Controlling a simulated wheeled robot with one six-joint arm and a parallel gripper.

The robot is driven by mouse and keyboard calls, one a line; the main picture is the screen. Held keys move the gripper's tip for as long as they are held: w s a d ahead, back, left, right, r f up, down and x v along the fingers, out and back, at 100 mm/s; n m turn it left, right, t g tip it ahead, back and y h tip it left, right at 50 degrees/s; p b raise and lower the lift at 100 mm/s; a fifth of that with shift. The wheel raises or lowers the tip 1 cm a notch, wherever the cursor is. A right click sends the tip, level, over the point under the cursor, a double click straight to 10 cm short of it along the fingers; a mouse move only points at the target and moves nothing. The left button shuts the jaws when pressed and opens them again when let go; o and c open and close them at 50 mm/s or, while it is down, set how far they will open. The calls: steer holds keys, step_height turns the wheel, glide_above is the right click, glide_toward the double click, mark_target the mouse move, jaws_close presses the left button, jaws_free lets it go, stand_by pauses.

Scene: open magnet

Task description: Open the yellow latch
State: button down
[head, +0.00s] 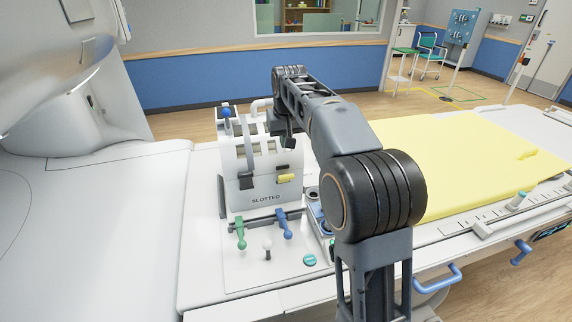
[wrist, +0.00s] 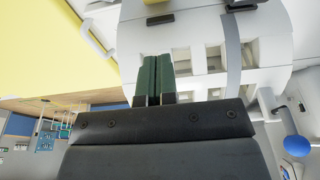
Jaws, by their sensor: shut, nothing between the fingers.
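The yellow latch (head: 286,178) is a small yellow piece on the front of the white box marked SLOTTED (head: 262,191), right of its middle. A sliver of the latch (wrist: 154,2) shows at the top edge of the wrist view, with a small dark piece (wrist: 160,19) beside it. My gripper (head: 289,140) is over the upper right part of the box, above the latch in the head view and partly hidden by my arm. In the wrist view my gripper (wrist: 155,60) shows two green fingers closed together, empty, apart from the latch.
A black latch (head: 247,182) is left of the yellow one. A blue knob (head: 226,113) stands at the box's upper left. Green (head: 240,233) and blue (head: 285,223) levers stand in front. A yellow mat (head: 455,150) covers the bed at right.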

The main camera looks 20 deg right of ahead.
glide_above(287, 175)
steer(key=w, duration=0.3)
step_height(287, 175, down, 5)
steer(key=shift+s+f, duration=0.1)
steer(key=shift+s, duration=0.05)
steer(key=shift+s+f, duration=0.35)
steer(key=shift+f, duration=0.25)
steer(key=shift+s+f, duration=0.35)
steer(key=shift+f, duration=0.25)
steer(key=shift+s+f, duration=0.35)
steer(key=shift+f, duration=0.25)
steer(key=shift+f, duration=0.15)
steer(key=shift+s+f+b, duration=0.1)
steer(key=shift+f+b, duration=0.1)
steer(key=shift+b, duration=0.3)
steer(key=shift+s+r+t+b, duration=0.1)
steer(key=shift+s+t+b, duration=0.1)
steer(key=shift+t+b, duration=0.2)
